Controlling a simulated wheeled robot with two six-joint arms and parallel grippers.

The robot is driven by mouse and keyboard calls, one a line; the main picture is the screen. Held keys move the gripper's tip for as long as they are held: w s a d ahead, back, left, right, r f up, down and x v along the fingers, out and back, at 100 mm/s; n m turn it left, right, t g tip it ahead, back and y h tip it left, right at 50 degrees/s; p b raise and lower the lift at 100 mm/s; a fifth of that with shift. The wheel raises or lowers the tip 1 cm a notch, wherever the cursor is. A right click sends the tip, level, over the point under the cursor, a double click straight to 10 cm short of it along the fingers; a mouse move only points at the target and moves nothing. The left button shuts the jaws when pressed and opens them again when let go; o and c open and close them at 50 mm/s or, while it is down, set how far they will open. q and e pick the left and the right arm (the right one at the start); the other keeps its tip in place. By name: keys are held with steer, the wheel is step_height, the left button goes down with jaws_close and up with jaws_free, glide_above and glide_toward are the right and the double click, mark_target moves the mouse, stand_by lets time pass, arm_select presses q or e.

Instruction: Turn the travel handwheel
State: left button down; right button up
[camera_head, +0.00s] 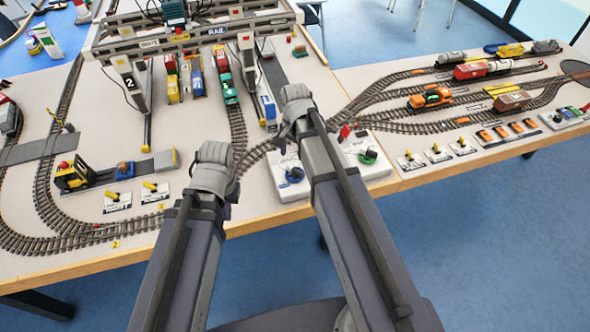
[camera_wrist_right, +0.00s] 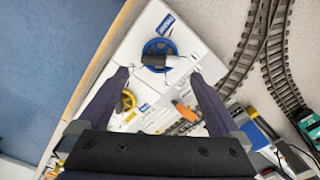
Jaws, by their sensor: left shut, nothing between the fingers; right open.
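A white control panel (camera_head: 378,172) stands at the front table edge, with a blue handwheel (camera_head: 293,174) and a green handwheel (camera_head: 367,157). My right arm crosses in front of its middle. In the right wrist view, the blue wheel (camera_wrist_right: 158,46) with a dark crosspiece lies just beyond my right gripper (camera_wrist_right: 159,73). That gripper is open and empty, its fingertips either side below the wheel. A yellow wheel (camera_wrist_right: 127,100) shows near the left finger. The labels are unreadable. My left gripper (camera_head: 213,160) is shut and empty, left of the panel; its fingertips are hard to make out.
A grey gantry crane (camera_head: 190,40) stands over the tracks behind. Trains (camera_head: 485,68) and more levers (camera_head: 438,152) are on the right table.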

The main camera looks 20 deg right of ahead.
mark_target(295, 169)
step_height(295, 169, down, 6)
steer(key=b, duration=0.5)
steer(key=shift+f, duration=0.1)
steer(key=c, duration=1.2)
